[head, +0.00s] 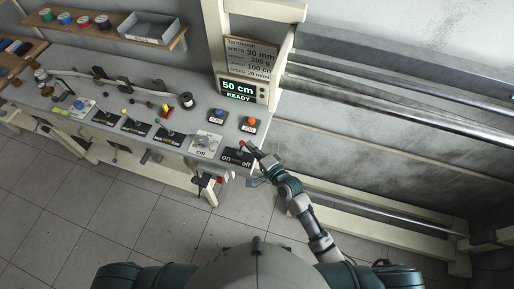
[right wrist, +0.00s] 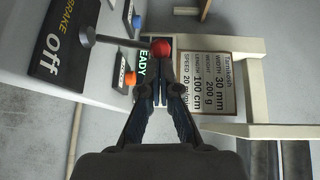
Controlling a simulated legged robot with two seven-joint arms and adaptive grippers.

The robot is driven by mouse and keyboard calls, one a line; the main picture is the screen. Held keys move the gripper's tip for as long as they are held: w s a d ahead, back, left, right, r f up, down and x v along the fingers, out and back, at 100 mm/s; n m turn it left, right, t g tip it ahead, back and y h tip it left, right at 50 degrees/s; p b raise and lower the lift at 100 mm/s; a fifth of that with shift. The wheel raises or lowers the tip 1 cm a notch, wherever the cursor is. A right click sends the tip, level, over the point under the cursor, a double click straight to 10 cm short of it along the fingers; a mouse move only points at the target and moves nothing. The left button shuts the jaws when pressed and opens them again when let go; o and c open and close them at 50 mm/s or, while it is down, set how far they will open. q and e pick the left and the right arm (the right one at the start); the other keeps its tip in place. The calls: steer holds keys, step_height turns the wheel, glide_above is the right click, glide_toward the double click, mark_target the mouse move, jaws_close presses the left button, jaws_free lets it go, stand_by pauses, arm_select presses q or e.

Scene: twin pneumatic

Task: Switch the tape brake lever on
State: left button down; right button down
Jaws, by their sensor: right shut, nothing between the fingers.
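The tape brake lever is a grey rod with a red ball knob (right wrist: 160,47) in the right wrist view. It stands out from a black plate (right wrist: 60,55) lettered "BRAKE" and "off". In the head view the red knob (head: 242,144) is at the right front end of the bench, above the plate (head: 234,161) marked "on" at left and "off" at right. My right gripper (right wrist: 160,72) is shut and empty, its fingertips close beside the knob. I cannot tell whether they touch it. Which way the lever leans is unclear. My left gripper is out of view.
A display (head: 239,89) reads "50 cm READY" behind the bench. A blue button (head: 220,114) and an orange button (head: 249,121) sit behind the lever. A white dial marked "cm" (head: 205,146) and several other levers are to its left. Tiled floor (head: 120,210) lies in front.

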mark_target(241, 144)
steer(key=a+p, duration=0.1)
steer(key=a+r+p, duration=0.1)
steer(key=w+a+p, duration=0.1)
steer(key=shift+w+a+r+p, duration=0.1)
steer(key=shift+a+r+p, duration=0.2)
steer(key=shift+a+p, duration=0.1)
steer(key=shift+w+a, duration=0.2)
steer(key=shift+a, duration=0.4)
steer(key=shift+w+a, duration=0.15)
steer(key=shift+a, duration=0.45)
steer(key=shift+p, duration=0.3)
